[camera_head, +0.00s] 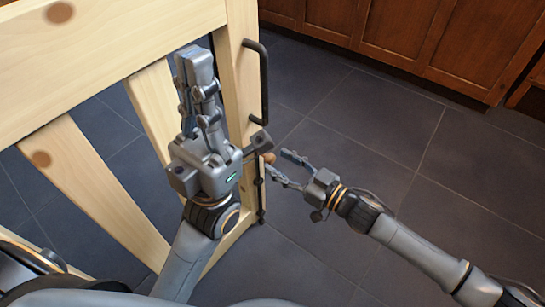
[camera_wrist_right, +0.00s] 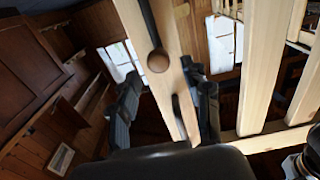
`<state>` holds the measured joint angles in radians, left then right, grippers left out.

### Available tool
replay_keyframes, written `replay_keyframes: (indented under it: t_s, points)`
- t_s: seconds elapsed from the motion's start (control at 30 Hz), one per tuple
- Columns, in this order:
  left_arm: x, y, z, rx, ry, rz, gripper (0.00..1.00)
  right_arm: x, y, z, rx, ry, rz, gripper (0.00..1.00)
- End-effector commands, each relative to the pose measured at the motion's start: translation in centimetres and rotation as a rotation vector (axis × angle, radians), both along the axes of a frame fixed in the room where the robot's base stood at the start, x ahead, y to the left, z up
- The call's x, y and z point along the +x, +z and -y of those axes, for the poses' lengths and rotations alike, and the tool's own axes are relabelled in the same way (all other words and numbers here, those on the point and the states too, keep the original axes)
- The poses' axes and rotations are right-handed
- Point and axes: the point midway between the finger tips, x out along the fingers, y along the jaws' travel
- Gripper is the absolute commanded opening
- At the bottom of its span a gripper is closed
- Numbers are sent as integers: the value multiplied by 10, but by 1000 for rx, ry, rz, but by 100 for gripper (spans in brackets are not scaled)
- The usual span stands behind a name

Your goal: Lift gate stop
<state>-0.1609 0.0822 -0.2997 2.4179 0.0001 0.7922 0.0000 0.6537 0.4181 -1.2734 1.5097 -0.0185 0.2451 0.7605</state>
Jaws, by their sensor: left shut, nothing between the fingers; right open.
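The pale wooden gate (camera_head: 238,85) stands at the left of the head view, with a black bar handle (camera_head: 264,85) on its edge post. Below the handle is a round brown knob (camera_head: 269,157), apparently the gate stop's grip, near a thin dark rod (camera_head: 262,195). My right gripper (camera_head: 277,163) is open, with its fingertips close to the knob. In the right wrist view the knob (camera_wrist_right: 158,61) shows ahead, between the lines of the two open fingers (camera_wrist_right: 165,85); contact cannot be told. My left gripper (camera_head: 195,58) is shut and empty, in front of the gate, hiding part of it.
Dark floor tiles (camera_head: 400,130) lie open to the right of the gate. Brown wooden cabinets (camera_head: 420,40) line the back. Gate slats (camera_head: 85,175) with gaps between them are at the left. The wrist view also shows bright windows (camera_wrist_right: 120,60).

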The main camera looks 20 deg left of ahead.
Motion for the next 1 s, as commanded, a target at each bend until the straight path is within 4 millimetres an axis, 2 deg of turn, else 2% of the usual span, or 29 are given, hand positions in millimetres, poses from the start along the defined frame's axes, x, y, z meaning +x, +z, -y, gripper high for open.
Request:
replay_keyframes:
  t_s: [0.03,0.2,0.4,0.57,1.0]
  points:
    - [0,0,0,0,0,0,0,-4,-2,13,-2,-3,-2,48]
    - [0,0,0,0,0,0,0,-17,-1,46,-2,-2,0,48]
    - [0,0,0,0,0,-1,0,-27,0,71,0,0,1,48]
    - [0,0,0,0,0,-1,0,-29,1,77,2,1,2,48]
    - [0,0,0,-1,0,-1,0,-29,0,77,2,1,2,48]
